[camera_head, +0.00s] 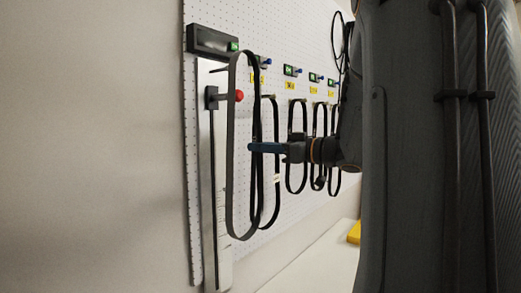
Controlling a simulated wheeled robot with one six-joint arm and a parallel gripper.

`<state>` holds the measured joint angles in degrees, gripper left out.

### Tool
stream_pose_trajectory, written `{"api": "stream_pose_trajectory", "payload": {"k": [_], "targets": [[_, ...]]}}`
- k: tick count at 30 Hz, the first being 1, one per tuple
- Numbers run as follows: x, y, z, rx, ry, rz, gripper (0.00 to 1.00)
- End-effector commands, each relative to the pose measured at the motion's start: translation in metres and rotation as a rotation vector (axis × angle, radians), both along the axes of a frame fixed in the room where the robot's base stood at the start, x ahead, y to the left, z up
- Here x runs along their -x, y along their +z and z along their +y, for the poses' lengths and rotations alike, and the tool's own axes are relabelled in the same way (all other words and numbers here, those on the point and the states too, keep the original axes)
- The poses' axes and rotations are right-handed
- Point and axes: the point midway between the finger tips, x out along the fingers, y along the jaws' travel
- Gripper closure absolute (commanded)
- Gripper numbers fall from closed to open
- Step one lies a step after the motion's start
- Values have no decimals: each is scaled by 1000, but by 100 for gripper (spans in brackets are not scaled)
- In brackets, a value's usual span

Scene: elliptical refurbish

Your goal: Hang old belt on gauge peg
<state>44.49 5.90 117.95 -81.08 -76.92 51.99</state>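The gauge stands at the left edge of the pegboard, with a dark head (211,41) on top and a pale upright rail (205,150). A red-tipped peg (239,96) sticks out from a black slider (211,97) on the rail. A large black belt loop (231,160), apparently the old belt, stands in front of the gauge. Its top is near the gauge head; whether it rests on a peg is unclear. My gripper (257,147) comes from the right, its blue fingers seen edge-on at the loop's right strand. Whether they are closed on it cannot be told.
Several other black belts (304,150) hang on the pegboard (290,35) behind and right of my gripper, below yellow labels (290,85) and green-lit units (292,71). A white surface (315,265) with a yellow object (354,233) lies below. My arm blocks the right side.

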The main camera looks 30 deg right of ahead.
Motion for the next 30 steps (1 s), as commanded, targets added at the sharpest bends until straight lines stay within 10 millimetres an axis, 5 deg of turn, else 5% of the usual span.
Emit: {"api": "stream_pose_trajectory", "payload": {"k": [30], "targets": [[-53, -6, 22, 1, 6, -1, 100]]}}
